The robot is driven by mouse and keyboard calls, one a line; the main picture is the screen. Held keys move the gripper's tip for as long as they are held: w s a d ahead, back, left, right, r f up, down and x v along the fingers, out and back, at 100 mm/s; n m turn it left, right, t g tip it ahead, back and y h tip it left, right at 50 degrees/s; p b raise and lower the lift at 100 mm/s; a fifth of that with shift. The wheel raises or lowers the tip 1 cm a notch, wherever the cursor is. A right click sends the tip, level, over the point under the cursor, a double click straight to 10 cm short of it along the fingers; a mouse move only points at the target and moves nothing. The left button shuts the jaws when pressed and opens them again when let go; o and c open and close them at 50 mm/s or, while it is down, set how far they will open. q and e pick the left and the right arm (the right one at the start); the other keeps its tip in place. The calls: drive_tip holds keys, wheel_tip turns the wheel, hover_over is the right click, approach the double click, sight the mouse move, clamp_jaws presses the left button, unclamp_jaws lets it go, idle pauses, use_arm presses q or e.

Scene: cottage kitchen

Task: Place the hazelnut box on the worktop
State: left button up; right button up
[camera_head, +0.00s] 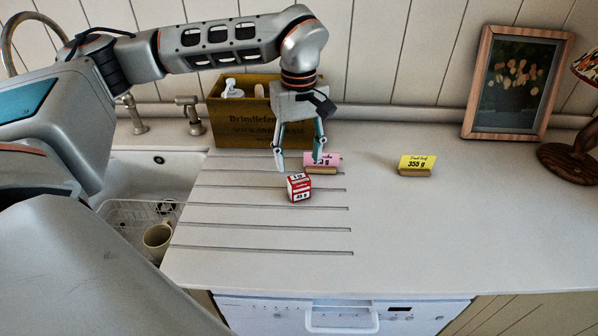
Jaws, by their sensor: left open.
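A small red and white box (299,187), which I take to be the hazelnut box, is on the grooved part of the pale worktop (450,230). Its printing is too small to read fully. It is turned at an angle, with a white top and a red and white side showing. My left gripper (299,164) points down just above and behind the box in the picture. Its two fingers are spread, with nothing seen between them. My right gripper is not in view.
A pink card (322,160) in a wooden holder stands close behind the fingers. A yellow card (416,163) stands further right. A wooden crate (240,120) is at the back, the sink (150,180) at left, a picture frame (517,82) and lamp (575,158) at right. The worktop's right front is clear.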

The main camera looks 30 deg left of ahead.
use_arm(q)
drive_tip(key=shift+r, duration=1.3)
